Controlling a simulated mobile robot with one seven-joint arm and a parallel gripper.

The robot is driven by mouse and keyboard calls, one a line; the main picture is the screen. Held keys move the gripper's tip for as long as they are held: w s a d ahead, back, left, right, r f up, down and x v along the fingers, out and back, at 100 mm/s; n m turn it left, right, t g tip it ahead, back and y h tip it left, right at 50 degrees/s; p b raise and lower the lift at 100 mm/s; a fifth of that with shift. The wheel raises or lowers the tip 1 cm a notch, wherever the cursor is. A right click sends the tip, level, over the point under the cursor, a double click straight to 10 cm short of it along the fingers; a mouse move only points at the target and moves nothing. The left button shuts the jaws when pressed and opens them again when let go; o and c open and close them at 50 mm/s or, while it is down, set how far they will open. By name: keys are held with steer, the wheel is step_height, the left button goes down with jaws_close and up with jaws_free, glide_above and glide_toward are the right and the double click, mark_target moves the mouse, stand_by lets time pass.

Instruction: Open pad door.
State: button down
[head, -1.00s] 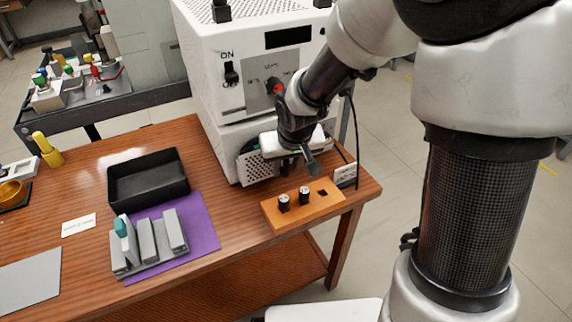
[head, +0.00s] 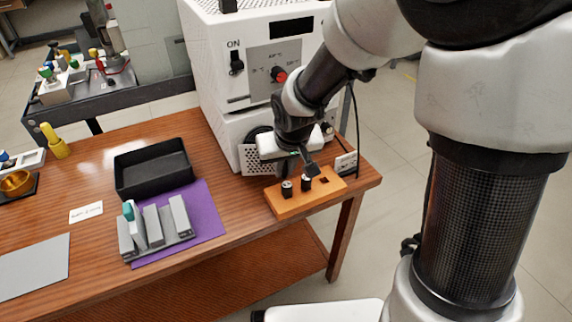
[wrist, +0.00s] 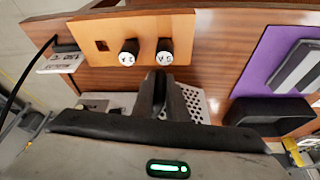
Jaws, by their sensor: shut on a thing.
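The pad door appears to be the white perforated panel (head: 256,160) low on the front of the white machine (head: 228,75). It seems to stand out from the front, with a dark round part (head: 262,136) showing above it. The panel also shows beside my fingers in the wrist view (wrist: 198,105). My gripper (head: 312,168) is at the panel's right side, above the orange block. In the wrist view its dark fingers (wrist: 160,82) are close together, shut on what seems to be the door's edge. The contact itself is hidden.
An orange block (head: 290,204) with two black-and-white cylinders (head: 287,188) lies just in front of my gripper, near the table's right edge. A black tray (head: 153,185) and a grey rack (head: 160,240) on a purple mat (head: 207,205) stand to the left.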

steer(key=shift+s+a, duration=0.2)
steer(key=shift+w, duration=0.1)
steer(key=c, duration=1.8)
jaws_free()
steer(key=shift+w, duration=0.1)
steer(key=shift+o, duration=0.2)
steer(key=p+v, duration=0.5)
steer(key=v, duration=1.2)
steer(key=shift+r+p, duration=0.2)
steer(key=shift+p, duration=0.2)
steer(key=shift+d, duration=0.1)
